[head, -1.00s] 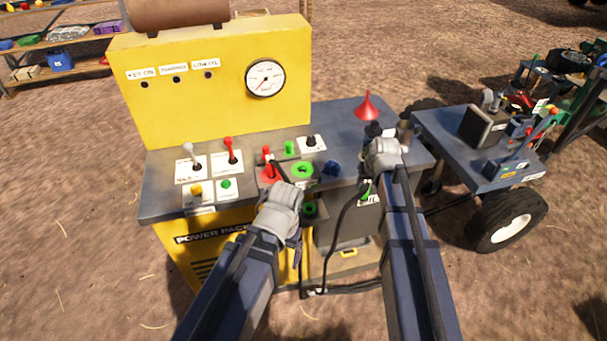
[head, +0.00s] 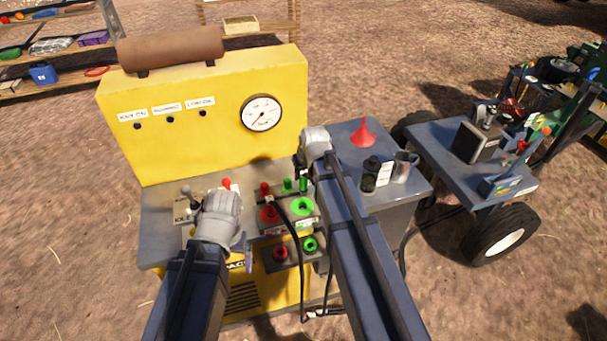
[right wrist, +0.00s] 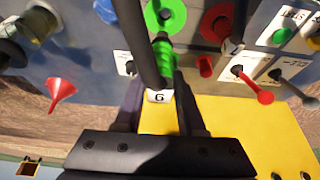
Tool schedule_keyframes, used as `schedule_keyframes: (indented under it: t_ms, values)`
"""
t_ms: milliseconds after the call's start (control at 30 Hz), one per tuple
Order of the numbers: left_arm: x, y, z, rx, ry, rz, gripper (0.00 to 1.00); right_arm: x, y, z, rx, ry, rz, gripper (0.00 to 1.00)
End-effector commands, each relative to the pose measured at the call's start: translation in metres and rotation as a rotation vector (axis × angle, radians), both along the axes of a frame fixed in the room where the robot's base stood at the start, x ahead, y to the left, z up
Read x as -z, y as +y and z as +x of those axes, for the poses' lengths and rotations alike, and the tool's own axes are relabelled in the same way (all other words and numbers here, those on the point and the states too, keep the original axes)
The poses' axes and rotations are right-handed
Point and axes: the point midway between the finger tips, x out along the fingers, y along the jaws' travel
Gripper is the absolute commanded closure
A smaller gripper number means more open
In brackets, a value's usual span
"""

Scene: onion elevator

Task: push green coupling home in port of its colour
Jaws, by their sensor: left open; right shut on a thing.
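My right gripper (head: 304,176) is shut on the green coupling (right wrist: 163,52), which points toward the upper green ring port (right wrist: 166,16) in the right wrist view. A white tag marked G (right wrist: 157,97) shows between the fingers. In the head view, the coupling (head: 303,185) appears just behind the green ring (head: 302,206); I cannot tell whether they touch. My left gripper (head: 222,222) is open and empty, left of the ports above the yellow power pack's front; its fingertips are partly hidden.
A red ring port (head: 269,214) lies left of the green one, with a red coupling (head: 265,188) and black hose close by. Lower red (head: 281,253) and green (head: 310,244) ports sit on the front. A red funnel (head: 363,133) and dark canister (head: 370,174) stand right.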

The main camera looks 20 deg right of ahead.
Motion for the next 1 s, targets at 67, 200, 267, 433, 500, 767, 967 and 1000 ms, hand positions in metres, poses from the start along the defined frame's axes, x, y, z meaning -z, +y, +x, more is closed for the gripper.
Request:
schedule_keyframes:
  t_ms: [67,200,267,433,500,767,967,1000]
  values:
    - [-0.003,0.000,0.000,0.000,0.000,0.000,0.06,-0.003,0.000,0.000,0.000,0.000,-0.001,1.00]
    - [-0.001,0.000,0.000,0.000,0.000,0.000,0.06,-0.001,0.000,0.000,0.000,0.000,0.000,1.00]
    - [0.000,0.000,0.000,0.000,0.000,0.000,0.06,0.000,0.000,0.000,0.000,0.000,0.000,1.00]
    - [0.008,0.000,0.000,0.000,0.000,0.000,0.06,0.008,0.000,0.000,0.000,0.000,0.000,1.00]
    - [0.012,0.000,0.000,0.000,0.000,0.000,0.06,0.012,0.000,0.000,0.000,0.000,0.000,1.00]
    - [0.036,0.000,0.000,-0.001,0.000,0.000,0.06,0.036,0.000,0.000,0.000,0.000,0.000,1.00]
    - [0.053,0.000,0.000,-0.002,0.000,0.000,0.06,0.053,0.000,0.000,0.000,0.000,0.000,1.00]
    - [0.056,0.000,0.000,-0.002,0.000,0.000,0.06,0.056,0.000,0.000,0.000,0.000,0.000,1.00]
